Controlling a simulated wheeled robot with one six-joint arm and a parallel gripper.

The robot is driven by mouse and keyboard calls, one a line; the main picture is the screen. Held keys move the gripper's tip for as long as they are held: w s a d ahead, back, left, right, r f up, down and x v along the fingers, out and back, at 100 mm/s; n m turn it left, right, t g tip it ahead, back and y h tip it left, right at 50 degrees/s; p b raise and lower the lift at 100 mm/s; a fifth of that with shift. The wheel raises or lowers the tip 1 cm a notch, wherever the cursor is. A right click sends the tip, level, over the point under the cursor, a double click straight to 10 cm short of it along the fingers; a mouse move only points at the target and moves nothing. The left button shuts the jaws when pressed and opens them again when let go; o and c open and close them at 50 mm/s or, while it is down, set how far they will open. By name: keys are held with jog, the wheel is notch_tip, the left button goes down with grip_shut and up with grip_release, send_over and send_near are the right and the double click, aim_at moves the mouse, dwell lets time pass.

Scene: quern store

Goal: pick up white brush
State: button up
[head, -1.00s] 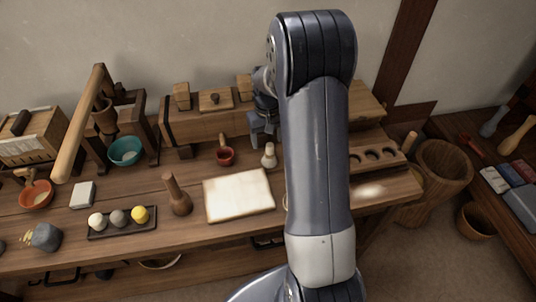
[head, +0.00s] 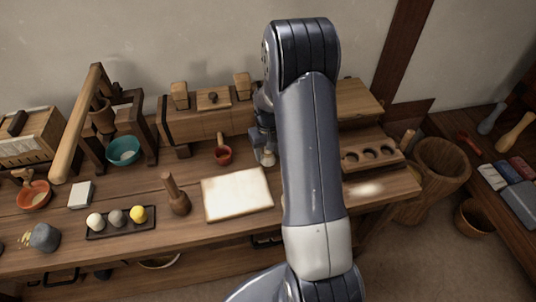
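The white brush (head: 268,159) stands on the wooden bench behind the pale board, in the head view. Only its pale lower part shows; the rest is hidden behind my gripper and arm. My gripper (head: 264,146) is low over the bench at the brush, its fingers pointing down and overlapping the brush's upper part. The fingers are small and partly covered by my arm, so I cannot tell whether they touch the brush or are closed on it.
The pale board (head: 237,194) lies in front of the brush. A long wooden box (head: 205,124) is behind. A holed rack (head: 372,155) is to the right.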

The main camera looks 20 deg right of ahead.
jog(key=c, duration=0.8)
jog(key=shift+r, duration=0.1)
jog(key=shift+c, duration=0.2)
notch_tip(320, 180, up, 10)
jog(key=shift+f, duration=0.1)
jog(key=o, duration=0.5)
jog(key=shift+c, duration=1.6)
